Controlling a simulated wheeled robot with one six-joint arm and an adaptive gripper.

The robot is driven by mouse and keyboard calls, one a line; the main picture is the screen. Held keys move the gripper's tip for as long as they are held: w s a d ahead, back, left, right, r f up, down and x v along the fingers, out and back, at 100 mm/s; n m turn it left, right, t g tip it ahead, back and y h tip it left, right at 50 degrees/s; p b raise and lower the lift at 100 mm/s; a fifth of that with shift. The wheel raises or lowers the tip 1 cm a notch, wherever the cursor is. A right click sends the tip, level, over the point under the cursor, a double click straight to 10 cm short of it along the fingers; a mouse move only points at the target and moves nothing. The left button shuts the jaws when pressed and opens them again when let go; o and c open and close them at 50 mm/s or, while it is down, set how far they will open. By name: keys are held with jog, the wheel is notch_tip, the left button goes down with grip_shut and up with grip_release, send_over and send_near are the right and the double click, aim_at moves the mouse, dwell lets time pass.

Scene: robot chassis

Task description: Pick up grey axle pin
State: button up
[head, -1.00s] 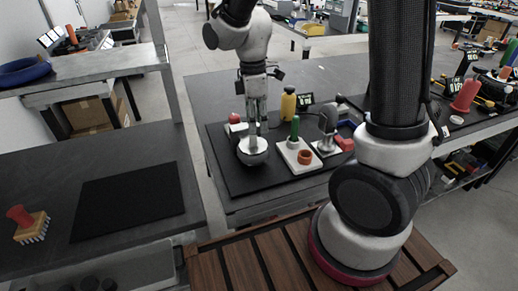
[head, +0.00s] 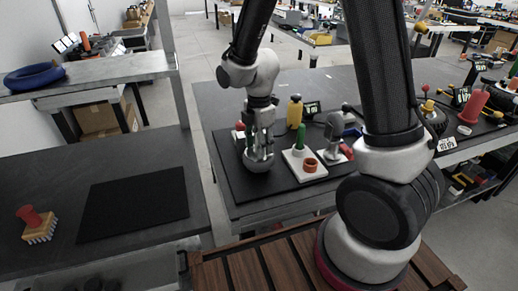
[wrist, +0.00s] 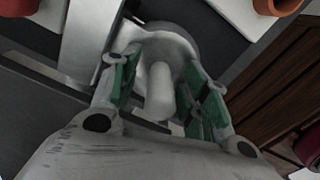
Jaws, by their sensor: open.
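The grey axle pin (wrist: 159,88) shows in the wrist view as a light grey, round-ended peg standing out of a wider grey round base. In the head view the round base (head: 257,163) sits on the black mat, with the pin itself mostly hidden by my gripper. My gripper (wrist: 157,98) has green-padded fingers, open, one on each side of the pin. I see gaps between the pads and the pin in the wrist view. In the head view my gripper (head: 260,152) points down over the round base.
A white block with a green peg (head: 301,137) and an orange ring (head: 310,165) stands close on the right. A yellow bottle (head: 295,111) and a grey machine part (head: 334,135) are behind. A red knob (head: 240,127) is at the left. The left bench's black mat (head: 133,203) is clear.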

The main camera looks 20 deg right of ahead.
grip_shut()
dwell(0.3)
